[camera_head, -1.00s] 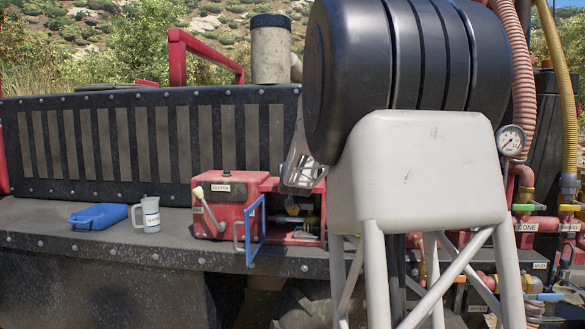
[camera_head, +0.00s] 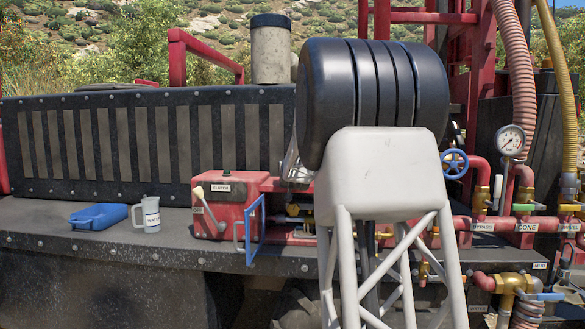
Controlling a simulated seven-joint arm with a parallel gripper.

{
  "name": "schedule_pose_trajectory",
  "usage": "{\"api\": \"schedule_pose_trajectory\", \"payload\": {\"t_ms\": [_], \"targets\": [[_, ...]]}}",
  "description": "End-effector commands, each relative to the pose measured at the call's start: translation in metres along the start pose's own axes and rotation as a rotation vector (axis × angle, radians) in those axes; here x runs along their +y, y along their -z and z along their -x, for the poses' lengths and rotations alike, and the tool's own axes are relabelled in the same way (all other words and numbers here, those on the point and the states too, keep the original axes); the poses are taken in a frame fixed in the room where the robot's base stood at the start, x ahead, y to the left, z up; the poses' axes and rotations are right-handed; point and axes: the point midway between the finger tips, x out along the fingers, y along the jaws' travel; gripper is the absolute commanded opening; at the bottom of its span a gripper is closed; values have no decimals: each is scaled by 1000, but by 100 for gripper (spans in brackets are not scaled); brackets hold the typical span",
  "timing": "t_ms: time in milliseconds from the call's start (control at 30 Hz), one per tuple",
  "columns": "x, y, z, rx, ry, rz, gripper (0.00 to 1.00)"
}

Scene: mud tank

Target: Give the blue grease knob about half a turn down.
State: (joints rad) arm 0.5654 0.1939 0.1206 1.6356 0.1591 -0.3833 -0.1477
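A small blue spoked handwheel (camera_head: 455,163) shows on the red pipework, just right of my arm. I cannot read a grease label on it, so I cannot tell whether it is the grease knob. My arm, with a black ribbed drum and pale struts, stands in front of the machine and hides part of it. A grey metal piece at the drum's left edge may belong to my gripper (camera_head: 294,168). Its fingers are hidden, and no contact with a knob shows.
A red clutch box (camera_head: 226,206) with a lever and a blue frame (camera_head: 256,231) stands left of my arm. A pressure gauge (camera_head: 511,140) and labelled valves are at right.

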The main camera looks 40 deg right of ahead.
Motion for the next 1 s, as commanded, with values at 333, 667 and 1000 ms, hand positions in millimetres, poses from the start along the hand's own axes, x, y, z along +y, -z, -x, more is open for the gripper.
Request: {"api": "schedule_pose_trajectory", "payload": {"t_ms": [333, 667, 1000], "targets": [[0, 0, -2, 0, 0, 0, 79], [0, 0, -2, 0, 0, 0, 36], [-1, 1, -2, 4, -17, -2, 30]]}}
